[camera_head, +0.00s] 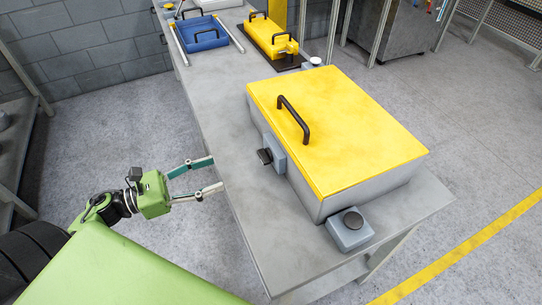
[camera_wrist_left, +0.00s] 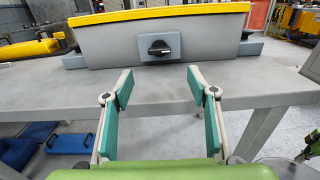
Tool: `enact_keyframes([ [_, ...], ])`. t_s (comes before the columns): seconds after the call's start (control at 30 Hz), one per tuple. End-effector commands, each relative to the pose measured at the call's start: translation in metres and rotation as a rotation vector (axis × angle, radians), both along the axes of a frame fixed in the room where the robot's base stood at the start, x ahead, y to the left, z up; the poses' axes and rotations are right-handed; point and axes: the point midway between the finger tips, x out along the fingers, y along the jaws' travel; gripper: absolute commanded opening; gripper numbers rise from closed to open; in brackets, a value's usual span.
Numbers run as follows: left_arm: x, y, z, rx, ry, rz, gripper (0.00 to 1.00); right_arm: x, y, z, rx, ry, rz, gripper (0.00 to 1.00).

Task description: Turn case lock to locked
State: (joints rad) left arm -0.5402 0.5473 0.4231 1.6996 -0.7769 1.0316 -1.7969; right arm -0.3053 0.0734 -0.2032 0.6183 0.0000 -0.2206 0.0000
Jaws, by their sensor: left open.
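The case (camera_head: 340,120) has a yellow lid with a black handle (camera_head: 293,119) and a grey body, and stands closed on the grey table. Its lock is a black knob (camera_head: 265,156) on a grey plate on the side facing my left gripper. In the left wrist view the lock knob (camera_wrist_left: 159,48) lies about horizontal on its plate. My left gripper (camera_head: 216,173) is open and empty at the table's near edge, apart from the lock. In the left wrist view its fingers (camera_wrist_left: 159,88) spread below the lock, one on each side.
A grey box with a black button (camera_head: 349,229) stands beside the case's near corner. Farther along the table (camera_head: 228,130) are a blue tray (camera_head: 202,36) and a yellow case (camera_head: 268,36) on a black base. The table top before the lock is clear.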

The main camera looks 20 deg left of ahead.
Motion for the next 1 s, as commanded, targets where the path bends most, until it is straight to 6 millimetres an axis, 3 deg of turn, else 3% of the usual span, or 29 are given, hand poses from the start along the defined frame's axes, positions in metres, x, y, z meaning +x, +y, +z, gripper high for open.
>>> enact_keyframes([
  [0.23, 0.029, -0.025, 0.005, -0.003, -0.004, 0.0, 0.53, 0.009, -0.01, 0.013, -0.012, -0.012, -0.003, 0.0],
  [0.6, 0.085, -0.074, 0.004, -0.006, -0.001, 0.002, 0.53, 0.009, -0.011, 0.031, -0.011, -0.013, -0.002, 0.0],
  [1.0, 0.102, -0.09, 0.0, -0.005, 0.002, 0.004, 0.53, 0.006, -0.003, 0.035, -0.003, -0.009, 0.0, 0.0],
])
